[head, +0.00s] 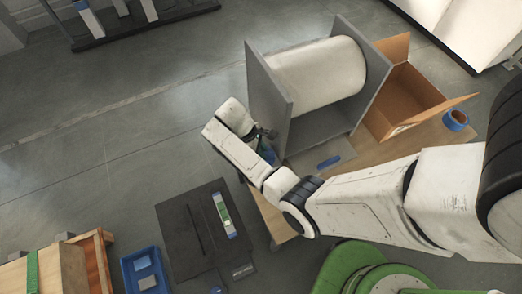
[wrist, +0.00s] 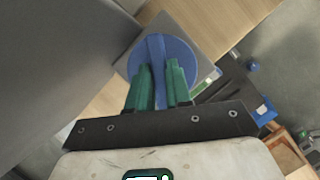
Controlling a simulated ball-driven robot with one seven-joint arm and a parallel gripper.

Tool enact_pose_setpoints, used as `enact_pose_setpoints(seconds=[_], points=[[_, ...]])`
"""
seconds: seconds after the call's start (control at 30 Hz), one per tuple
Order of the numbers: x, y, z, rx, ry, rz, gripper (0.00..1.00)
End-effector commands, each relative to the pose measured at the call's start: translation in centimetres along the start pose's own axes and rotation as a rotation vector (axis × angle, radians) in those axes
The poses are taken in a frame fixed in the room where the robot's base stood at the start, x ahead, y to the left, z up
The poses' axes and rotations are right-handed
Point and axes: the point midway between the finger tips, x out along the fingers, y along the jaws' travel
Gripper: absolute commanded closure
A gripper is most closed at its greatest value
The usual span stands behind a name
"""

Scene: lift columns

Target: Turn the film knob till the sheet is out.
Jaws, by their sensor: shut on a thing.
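The film knob (wrist: 192,56) is a round blue disc with a raised bar across it, on a grey plate, in the wrist view. My gripper (wrist: 162,75) has green fingers on both sides of the bar and is shut on it. In the head view my gripper (head: 266,150) is at the left side of the film dispenser, and my arm hides most of the knob. The film roll (head: 318,74) is white and sits between two grey side panels (head: 268,92). I cannot make out a loose sheet.
The dispenser stands on a wooden table (head: 290,215). An open cardboard box (head: 412,90) and a tape roll (head: 455,119) are to its right. A blue item (head: 329,162) lies in front. A dark platform (head: 185,230) and blue bin (head: 144,270) stand lower left.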

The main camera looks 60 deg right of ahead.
Motion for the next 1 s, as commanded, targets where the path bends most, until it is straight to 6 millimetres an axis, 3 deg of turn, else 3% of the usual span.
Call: enact_pose_setpoints(seconds=[0.6,1.0], points=[[0.07,0.34,0.07,0.514,0.002,-0.213,1.00],[0.09,0.38,0.12,0.696,0.002,-0.289,1.00]])
